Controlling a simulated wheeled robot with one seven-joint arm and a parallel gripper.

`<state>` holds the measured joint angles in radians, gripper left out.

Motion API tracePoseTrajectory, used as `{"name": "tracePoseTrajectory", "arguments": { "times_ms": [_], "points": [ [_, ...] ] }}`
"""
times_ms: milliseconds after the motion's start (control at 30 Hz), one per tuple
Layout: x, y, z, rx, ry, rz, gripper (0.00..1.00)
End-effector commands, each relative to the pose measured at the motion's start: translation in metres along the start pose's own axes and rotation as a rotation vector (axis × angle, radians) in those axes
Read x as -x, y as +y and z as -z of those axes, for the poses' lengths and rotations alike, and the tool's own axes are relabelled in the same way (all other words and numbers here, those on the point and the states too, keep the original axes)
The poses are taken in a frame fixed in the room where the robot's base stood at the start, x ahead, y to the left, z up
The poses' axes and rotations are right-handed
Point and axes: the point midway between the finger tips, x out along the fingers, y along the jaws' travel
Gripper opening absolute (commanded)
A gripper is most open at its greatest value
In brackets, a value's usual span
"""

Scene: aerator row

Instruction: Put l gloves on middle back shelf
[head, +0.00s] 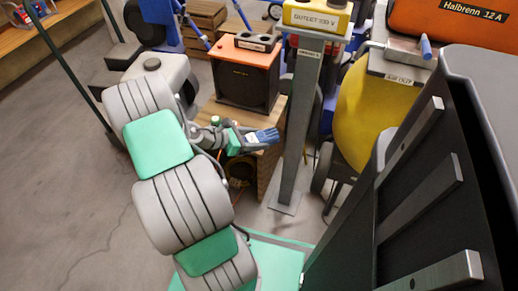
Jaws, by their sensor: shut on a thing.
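My gripper (243,138) is near the middle of the head view, at the end of my grey and green arm. It is shut on a small blue item (264,136) with a pale label, which looks like the gloves. The gloves stick out to the right of the fingers, in front of a wooden stand and left of a grey post. The fingertips are small and partly hidden by the gloves. I cannot make out a middle back shelf in this view.
A grey post (299,130) with a yellow outlet box (317,15) stands just right of the gloves. An orange and black unit (245,72) sits on the wooden stand (271,168) behind. A yellow tank (362,115) is to the right. Open concrete floor (60,160) lies left.

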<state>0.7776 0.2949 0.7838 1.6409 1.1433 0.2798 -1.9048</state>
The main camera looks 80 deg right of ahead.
Motion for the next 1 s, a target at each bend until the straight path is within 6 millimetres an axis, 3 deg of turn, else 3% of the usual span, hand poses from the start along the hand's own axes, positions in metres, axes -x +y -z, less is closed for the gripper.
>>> {"name": "tracePoseTrajectory", "arguments": {
  "times_ms": [133, 200, 367, 600, 933, 967, 1000],
  "points": [
    [-0.021, 0.021, -0.008, -0.005, 0.000, 0.002, 0.01],
    [-0.025, 0.019, 0.005, 0.003, 0.001, 0.000, 0.01],
    [-0.030, 0.019, 0.017, 0.001, 0.001, -0.001, 0.01],
    [-0.053, 0.021, 0.056, -0.002, 0.001, -0.001, 0.01],
    [-0.053, 0.022, 0.053, 0.001, 0.001, -0.001, 0.01],
    [-0.053, 0.022, 0.053, 0.001, 0.001, -0.001, 0.55],
    [-0.053, 0.022, 0.053, 0.001, 0.001, -0.001, 0.58]
  ]
}}
